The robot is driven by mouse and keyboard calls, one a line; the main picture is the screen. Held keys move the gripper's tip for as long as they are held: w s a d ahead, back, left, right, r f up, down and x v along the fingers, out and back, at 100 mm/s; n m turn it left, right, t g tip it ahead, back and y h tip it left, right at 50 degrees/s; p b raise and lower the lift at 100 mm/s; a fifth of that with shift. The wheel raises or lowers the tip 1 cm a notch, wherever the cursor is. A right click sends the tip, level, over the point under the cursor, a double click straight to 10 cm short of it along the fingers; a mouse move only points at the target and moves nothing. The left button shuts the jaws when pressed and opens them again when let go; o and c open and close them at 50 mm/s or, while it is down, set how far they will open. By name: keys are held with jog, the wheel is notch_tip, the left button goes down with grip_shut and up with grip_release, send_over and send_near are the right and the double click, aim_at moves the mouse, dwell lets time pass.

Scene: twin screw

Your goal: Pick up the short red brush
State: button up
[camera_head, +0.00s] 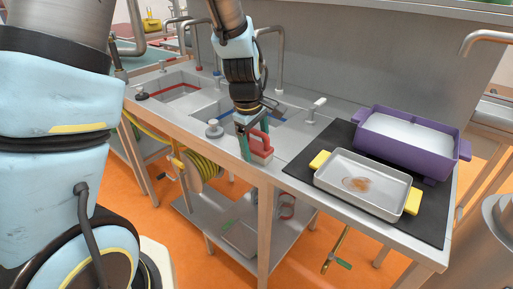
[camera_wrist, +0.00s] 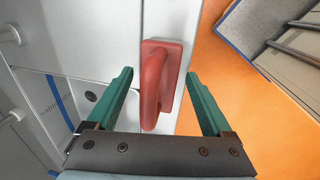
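The short red brush (camera_head: 261,144) stands near the front edge of the steel counter, beside the sink. In the wrist view the red brush (camera_wrist: 172,82) shows its loop handle and flat block from above. My gripper (camera_wrist: 161,88) is open, with its green fingers on either side of the brush handle and visible gaps to both. In the head view my gripper (camera_head: 254,138) is right at the brush and hides part of it. The bristles can hardly be made out.
Right of the brush, a black mat (camera_head: 300,172) carries a metal tray (camera_head: 338,187) with yellow handles and a purple tub (camera_head: 453,148). Taps (camera_head: 314,110) and sink basins lie behind and left. The counter's front edge (camera_head: 290,190) is close to the brush, with orange floor beyond.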

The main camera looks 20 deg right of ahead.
grip_shut()
dwell(0.5)
jog(key=shift+r, duration=0.15)
notch_tip(320, 180, up, 10)
jog(key=shift+f+b, duration=0.1)
jog(key=shift+b, duration=0.65)
